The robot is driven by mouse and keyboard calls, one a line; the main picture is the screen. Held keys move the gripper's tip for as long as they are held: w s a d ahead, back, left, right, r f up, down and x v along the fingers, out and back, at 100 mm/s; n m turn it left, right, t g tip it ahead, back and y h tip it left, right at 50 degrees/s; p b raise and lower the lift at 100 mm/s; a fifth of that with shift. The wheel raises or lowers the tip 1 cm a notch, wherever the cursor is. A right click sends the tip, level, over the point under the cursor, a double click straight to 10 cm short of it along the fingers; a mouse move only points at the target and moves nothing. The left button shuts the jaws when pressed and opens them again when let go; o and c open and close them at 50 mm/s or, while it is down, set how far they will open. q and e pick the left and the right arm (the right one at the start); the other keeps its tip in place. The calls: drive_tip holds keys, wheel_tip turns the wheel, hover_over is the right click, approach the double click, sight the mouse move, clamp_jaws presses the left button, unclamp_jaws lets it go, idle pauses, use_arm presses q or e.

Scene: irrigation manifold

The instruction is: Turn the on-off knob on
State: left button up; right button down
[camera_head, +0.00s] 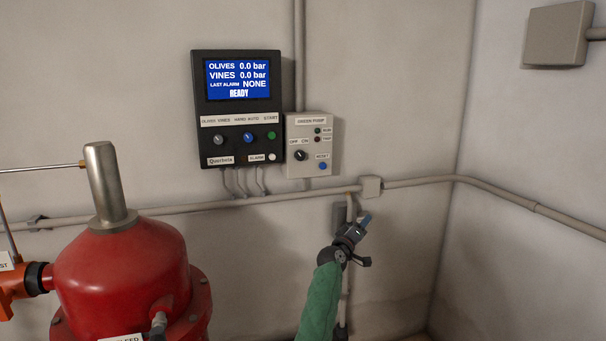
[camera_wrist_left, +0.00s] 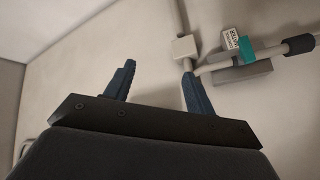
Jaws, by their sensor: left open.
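The on-off knob (camera_head: 300,155) is a small black rotary knob on the light grey "GREEN PUMP" box (camera_head: 309,172), under the labels OFF and ON. Its pointer is too small to read with certainty. My left gripper (camera_head: 364,219), with blue fingers and a green-sleeved arm, is below and to the right of the box, apart from it. In the left wrist view the two fingers (camera_wrist_left: 160,88) are spread with nothing between them. The knob is not visible in that view. My right gripper is not in view.
A black control panel (camera_head: 203,126) with a blue screen reading READY hangs left of the pump box. A pipe (camera_head: 270,199) runs along the wall below both. A red tank (camera_head: 122,270) stands at lower left.

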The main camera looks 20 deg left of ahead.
sight(301, 157)
use_arm(q)
drive_tip(key=a+r+n+t+y, duration=0.1)
drive_tip(key=a+r+n+y, duration=0.35)
drive_tip(key=r+n, duration=0.4)
drive_tip(key=a+r+n+t+y, duration=0.2)
drive_tip(key=a+r+n+y, duration=0.3)
drive_tip(key=r+n, duration=0.4)
drive_tip(key=a+r+n+t+y, duration=0.1)
drive_tip(key=a+r+n+y, duration=0.2)
drive_tip(key=r+n+y, duration=0.45)
drive_tip(key=w+a+f+n+g, duration=0.1)
drive_tip(key=a+f+n+g, duration=0.6)
drive_tip(key=n, duration=0.7)
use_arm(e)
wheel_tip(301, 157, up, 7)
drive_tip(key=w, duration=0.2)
use_arm(q)
drive_tip(key=shift+g+h, duration=0.4)
drive_tip(key=w, duration=0.2)
drive_tip(key=w+a+r+p, duration=0.1)
drive_tip(key=w, duration=0.1)
drive_tip(key=w+a+p, duration=0.1)
drive_tip(key=w, duration=0.1)
drive_tip(key=shift+r, duration=0.4)
drive_tip(key=shift+w+a+f, duration=0.1)
drive_tip(key=shift+w+a, duration=0.2)
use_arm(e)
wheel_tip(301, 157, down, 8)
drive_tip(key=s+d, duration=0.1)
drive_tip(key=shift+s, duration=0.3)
